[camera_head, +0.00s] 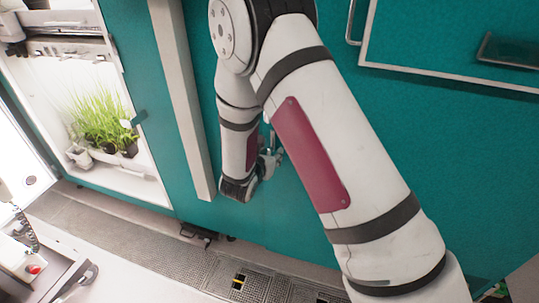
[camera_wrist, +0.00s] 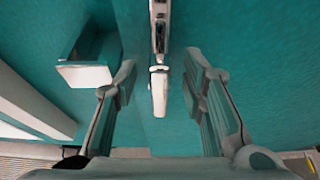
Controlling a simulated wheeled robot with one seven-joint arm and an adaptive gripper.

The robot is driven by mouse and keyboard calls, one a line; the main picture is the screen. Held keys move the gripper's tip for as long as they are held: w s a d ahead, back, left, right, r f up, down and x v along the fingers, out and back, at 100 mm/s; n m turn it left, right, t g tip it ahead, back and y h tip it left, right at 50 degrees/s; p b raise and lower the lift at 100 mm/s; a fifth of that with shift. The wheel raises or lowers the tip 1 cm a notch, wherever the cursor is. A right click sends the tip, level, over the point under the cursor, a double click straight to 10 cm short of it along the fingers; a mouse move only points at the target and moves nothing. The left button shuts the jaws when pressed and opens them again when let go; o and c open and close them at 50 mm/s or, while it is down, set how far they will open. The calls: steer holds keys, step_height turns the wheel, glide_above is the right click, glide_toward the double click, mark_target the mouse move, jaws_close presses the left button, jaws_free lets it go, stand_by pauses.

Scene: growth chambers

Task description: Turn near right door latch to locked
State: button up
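The door latch (camera_wrist: 159,92) shows in the wrist view as a narrow pale metal lever. It hangs roughly upright from a slim metal fitting on a teal door (camera_wrist: 260,45). My gripper (camera_wrist: 160,78) is open, with one finger on each side of the lever. Gaps show between the lever and both fingers, so no contact is visible. In the head view my gripper (camera_head: 268,158) is small against the teal door (camera_head: 440,130), and my arm covers much of the area around it. I cannot make out the latch clearly there.
A box-like fitting (camera_wrist: 85,72) projects from the teal surface left of my gripper. A pale vertical post (camera_head: 180,95) stands left of my wrist. An open, lit chamber with green plants (camera_head: 103,120) is further left. Grated floor (camera_head: 215,265) runs below.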

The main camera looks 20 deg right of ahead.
jaws_close()
steer(key=shift+a, duration=0.1)
steer(key=shift+w+a+n+g+h, duration=0.1)
steer(key=shift+n+g+h, duration=0.15)
steer(key=shift+n+h, duration=0.25)
steer(key=shift+w+a+n+g+h, duration=0.1)
steer(key=shift+n+g+h, duration=0.2)
steer(key=shift+n, duration=0.4)
steer(key=n+h, duration=0.2)
steer(key=n, duration=0.1)
steer(key=f+n+h+b, duration=0.1)
steer(key=n+h, duration=0.1)
steer(key=n, duration=0.2)
steer(key=n+h+b, duration=0.1)
steer(key=n, duration=0.2)
steer(key=shift+w+a+f+n+h, duration=0.15)
steer(key=shift+a+n+h, duration=0.1)
steer(key=shift+n+h, duration=0.15)
